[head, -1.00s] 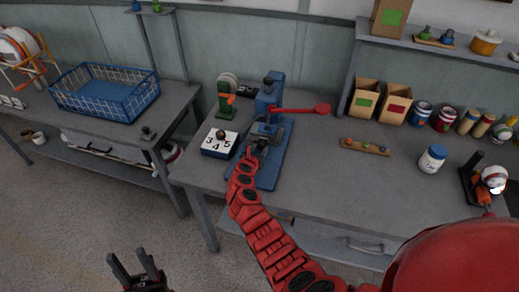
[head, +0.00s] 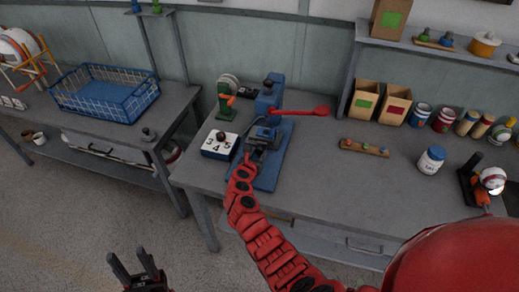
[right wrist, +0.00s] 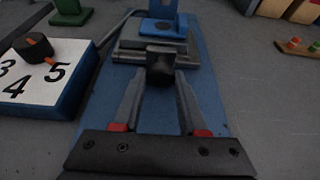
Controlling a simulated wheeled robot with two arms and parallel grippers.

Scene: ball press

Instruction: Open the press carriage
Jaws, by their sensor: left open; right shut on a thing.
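The blue ball press (head: 275,158) stands on the grey workbench, with its red lever (head: 305,111) pointing right. Its grey carriage (head: 262,137) sits low on the blue base; in the right wrist view the carriage (right wrist: 128,54) carries a blue block. A black knob (right wrist: 160,66) is on the carriage's near side. My right gripper (right wrist: 160,80) is shut on this knob, its fingers on either side. In the head view my right gripper (head: 253,155) is at the press front, and partly hides the carriage. My left gripper (head: 138,272) is open and empty, low, away from the bench.
A white numbered box (head: 219,145) with a dark knob stands close left of the press. A green device (head: 225,100) is behind it. A wooden strip (head: 364,148) with coloured pegs and a white jar (head: 431,159) lie to the right.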

